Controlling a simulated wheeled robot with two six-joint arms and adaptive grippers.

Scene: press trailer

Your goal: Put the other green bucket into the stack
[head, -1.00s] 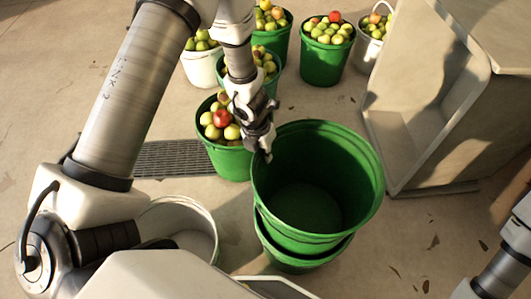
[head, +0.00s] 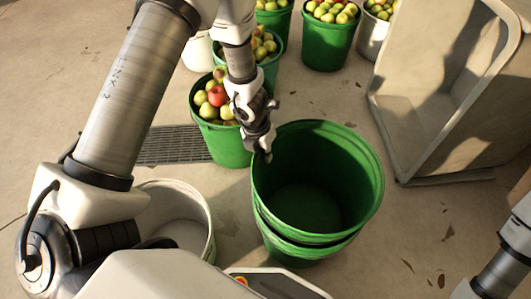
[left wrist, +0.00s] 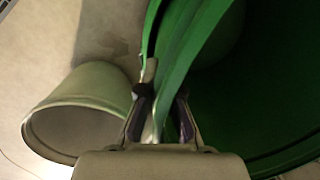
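My left gripper (head: 266,150) is at the left far rim of an empty green bucket (head: 350,165). In the left wrist view its fingers (left wrist: 163,98) straddle the rim of this green bucket (left wrist: 190,55), closed on it. The bucket is upright and sits partly inside a second green bucket (head: 290,255), whose rim shows just below the upper rim. Most of the lower bucket is hidden by the upper one. My right gripper is out of view; only part of my right arm shows at the lower right.
An empty white bucket (head: 198,205) stands left of the stack; it also shows in the left wrist view (left wrist: 105,85). A green bucket of apples (head: 228,148) stands just behind the stack. More apple-filled buckets stand at the back. A large tilted bin (head: 400,150) is at the right.

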